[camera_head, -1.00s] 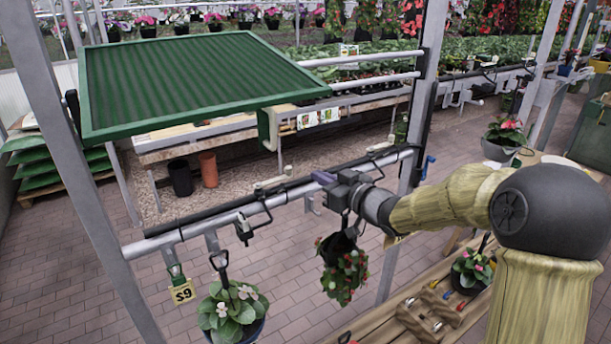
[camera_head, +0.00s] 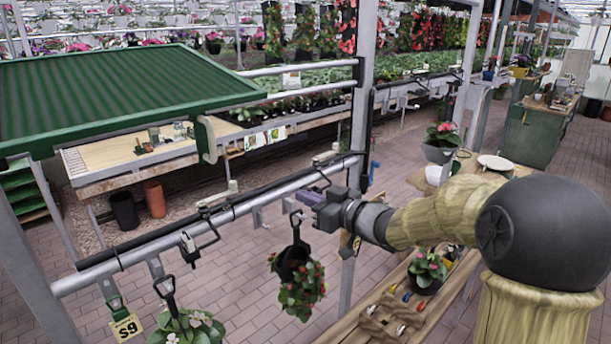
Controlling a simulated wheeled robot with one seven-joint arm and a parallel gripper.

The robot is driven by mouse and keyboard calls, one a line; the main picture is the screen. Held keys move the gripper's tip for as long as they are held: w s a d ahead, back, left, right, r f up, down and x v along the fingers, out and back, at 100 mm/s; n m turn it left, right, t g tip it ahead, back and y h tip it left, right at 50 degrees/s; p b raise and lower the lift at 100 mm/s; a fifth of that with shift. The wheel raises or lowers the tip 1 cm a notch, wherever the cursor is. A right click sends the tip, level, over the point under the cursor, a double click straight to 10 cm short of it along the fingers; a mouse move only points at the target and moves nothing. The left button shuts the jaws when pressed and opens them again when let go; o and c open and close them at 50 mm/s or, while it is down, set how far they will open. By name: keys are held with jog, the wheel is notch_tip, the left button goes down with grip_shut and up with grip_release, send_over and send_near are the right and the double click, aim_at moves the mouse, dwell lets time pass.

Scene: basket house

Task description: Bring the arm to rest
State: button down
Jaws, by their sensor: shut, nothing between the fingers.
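My gripper (camera_head: 310,197) is shut and empty, with its purple fingertips pointing left beside the grey rail (camera_head: 235,207). My arm reaches in from the right. A dark hanging pot with red-flowered leaves (camera_head: 300,285) hangs from a dark hook below and just left of the gripper. The picture does not show clearly whether the gripper touches the hook.
A pale-flowered hanging plant (camera_head: 187,328) and a yellow price tag (camera_head: 127,327) hang further left. A grey post (camera_head: 361,100) stands behind the gripper. A green ribbed panel (camera_head: 110,90) is at upper left. A wooden bench (camera_head: 360,328) lies below my arm.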

jog(key=s+d+f+m+g+h+b, duration=0.1)
jog(key=s+d+f+m+h, duration=0.25)
jog(key=d+f+h, duration=0.35)
jog(key=s+d+f+m+h+b, duration=0.1)
jog(key=s+d+f+m+h, duration=0.3)
jog(key=f, duration=0.4)
jog(key=s+d+f+m+g+h, duration=0.1)
jog(key=s+d+f+g, duration=0.1)
jog(key=s, duration=0.6)
jog(key=s+d+f+m+g+h+b, duration=0.1)
jog(key=s+d+f+g, duration=0.1)
jog(key=s+f+g, duration=0.3)
jog(key=s+f, duration=0.2)
jog(key=s, duration=0.2)
jog(key=shift+s+d+f+g, duration=0.15)
jog(key=shift+s+d+g, duration=0.05)
jog(key=shift+g, duration=0.1)
jog(key=shift+w+d+m, duration=0.1)
jog(key=shift+m, duration=0.15)
